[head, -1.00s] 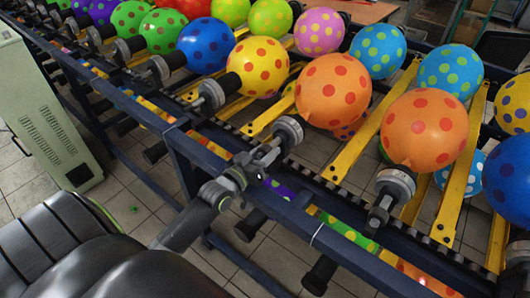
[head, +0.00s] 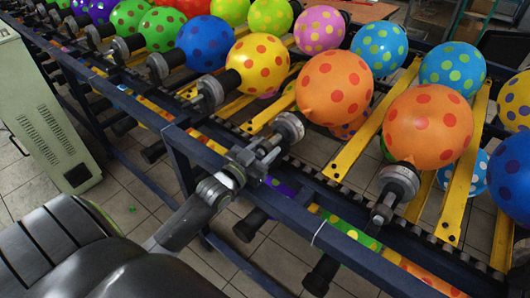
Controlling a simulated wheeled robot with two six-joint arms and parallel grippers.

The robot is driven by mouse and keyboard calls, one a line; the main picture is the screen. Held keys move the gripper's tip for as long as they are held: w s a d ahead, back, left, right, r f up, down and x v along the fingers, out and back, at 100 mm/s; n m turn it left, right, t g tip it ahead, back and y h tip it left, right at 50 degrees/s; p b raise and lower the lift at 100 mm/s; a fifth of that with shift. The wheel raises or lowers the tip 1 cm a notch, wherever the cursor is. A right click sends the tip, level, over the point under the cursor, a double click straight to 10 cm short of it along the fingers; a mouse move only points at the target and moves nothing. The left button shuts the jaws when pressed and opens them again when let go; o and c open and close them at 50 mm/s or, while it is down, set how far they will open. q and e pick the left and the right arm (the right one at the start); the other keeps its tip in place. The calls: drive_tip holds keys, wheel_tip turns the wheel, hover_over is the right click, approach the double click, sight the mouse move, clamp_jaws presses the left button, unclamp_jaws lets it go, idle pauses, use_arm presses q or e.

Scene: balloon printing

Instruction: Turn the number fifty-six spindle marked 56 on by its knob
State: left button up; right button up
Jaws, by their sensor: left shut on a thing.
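My left gripper (head: 262,156) is shut on the knob at the near end of a spindle. The grey round hub (head: 291,127) of this spindle sits just beyond the fingers, with an orange balloon with red dots (head: 333,88) at its far end. The fingers hide most of the knob. I cannot read a 56 or any other number on the spindles. To the right, another spindle (head: 398,184) with its knob uncovered carries a second orange balloon (head: 428,127). My right gripper is not in view.
A dark blue rail (head: 150,118) runs along the near side of the rack. Several dotted balloons on spindles fill the row, with yellow bars (head: 352,143) between them. A pale green cabinet (head: 40,120) stands at left. Bare tiled floor lies between it and the rack.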

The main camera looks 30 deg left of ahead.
use_arm(q)
drive_tip(key=m+b, duration=0.2)
drive_tip(key=m, duration=0.3)
drive_tip(key=shift+f, duration=0.1)
drive_tip(key=shift+m+b, duration=0.3)
drive_tip(key=shift+b, duration=0.05)
idle(0.3)
drive_tip(key=o, duration=1)
drive_tip(key=shift+s+a, duration=0.1)
drive_tip(key=shift+s, duration=0.45)
drive_tip(key=shift+s+a+b, duration=0.2)
drive_tip(key=shift+s+b, duration=0.2)
drive_tip(key=shift+s, duration=2.3)
drive_tip(key=shift+s+a+b, duration=0.2)
drive_tip(key=shift+s+b, duration=0.15)
drive_tip(key=shift+s, duration=2.4)
drive_tip(key=shift+s+a+b, duration=0.2)
drive_tip(key=shift+s+b, duration=0.2)
drive_tip(key=shift+s, duration=2.3)
